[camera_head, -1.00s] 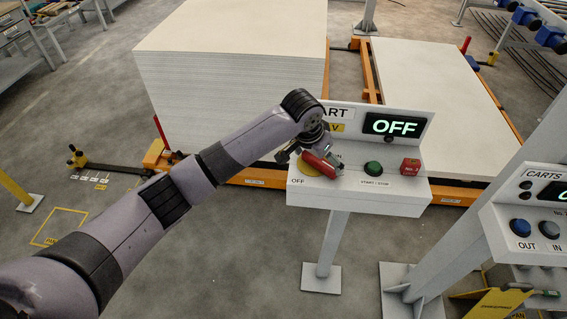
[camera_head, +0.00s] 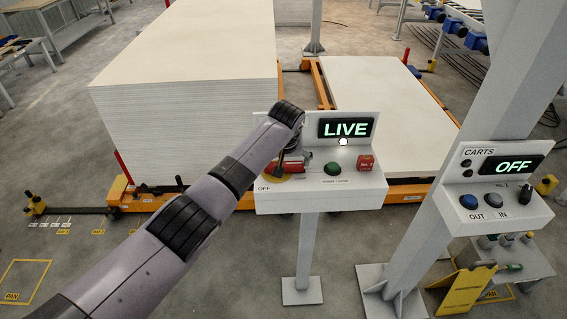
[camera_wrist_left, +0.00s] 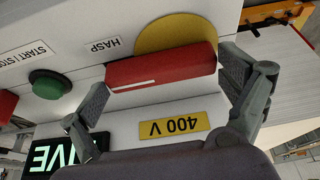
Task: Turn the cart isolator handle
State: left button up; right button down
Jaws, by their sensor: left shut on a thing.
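The red isolator handle (camera_wrist_left: 160,68) sits over a yellow disc (camera_wrist_left: 178,34) on the white cart console (camera_head: 330,200). In the wrist view the handle lies nearly crosswise, with a white line along it. My left gripper (camera_wrist_left: 165,78) is shut on the handle, one finger at each end. In the head view my left gripper (camera_head: 290,166) and arm hide most of the handle. The console display (camera_head: 346,128) reads LIVE in green, and a small white lamp (camera_head: 343,141) below it is lit. My right gripper is not in view.
A green button (camera_head: 332,169) and a red block (camera_head: 366,162) sit right of the handle. A CARTS panel (camera_head: 500,210) reading OFF hangs on a grey post to the right. A tall board stack (camera_head: 180,120) stands behind my arm.

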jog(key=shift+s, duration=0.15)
pick_arm(q)
jog(key=o, duration=1.3)
jog(key=shift+w, duration=0.1)
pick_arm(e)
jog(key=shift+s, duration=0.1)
pick_arm(q)
jog(key=shift+r, duration=0.1)
jog(key=v, duration=1.1)
jog(key=shift+s+d+r, duration=0.1)
jog(key=shift+s+r, duration=0.15)
jog(key=shift+r, duration=0.1)
